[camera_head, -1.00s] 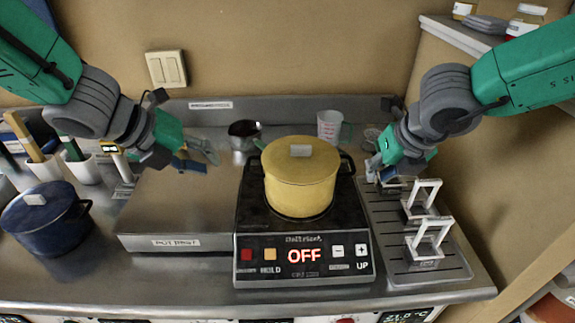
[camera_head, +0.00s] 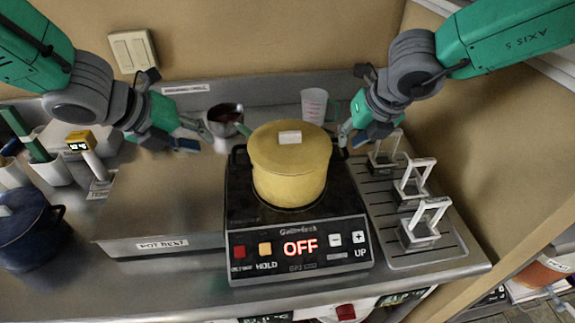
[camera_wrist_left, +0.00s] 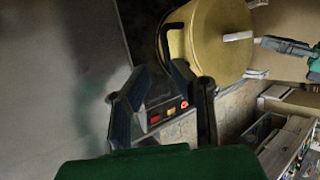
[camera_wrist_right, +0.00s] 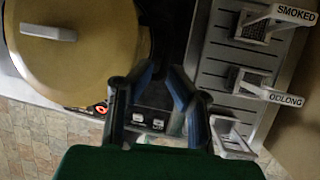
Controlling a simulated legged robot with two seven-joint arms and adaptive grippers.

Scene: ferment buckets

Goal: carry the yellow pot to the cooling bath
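The yellow pot (camera_head: 290,170), lidded with a pale knob, stands upright on the black cooktop (camera_head: 300,222), whose display reads OFF. Dark side handles stick out left and right. The pot also shows in the left wrist view (camera_wrist_left: 215,50) and right wrist view (camera_wrist_right: 85,65). My left gripper (camera_head: 203,138) is open and empty, left of the pot and apart from the left handle. My right gripper (camera_head: 355,136) is open and empty, close beside the right handle; contact cannot be told. I cannot identify the cooling bath in any view.
A metal pot rest (camera_head: 165,215) lies left of the cooktop, its top clear. A blue pot (camera_head: 28,230) stands at far left. Wire-handled baskets (camera_head: 418,232) stand on a ribbed tray (camera_head: 455,250) at right. A small metal pot (camera_head: 225,120) and measuring cup (camera_head: 314,103) stand behind.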

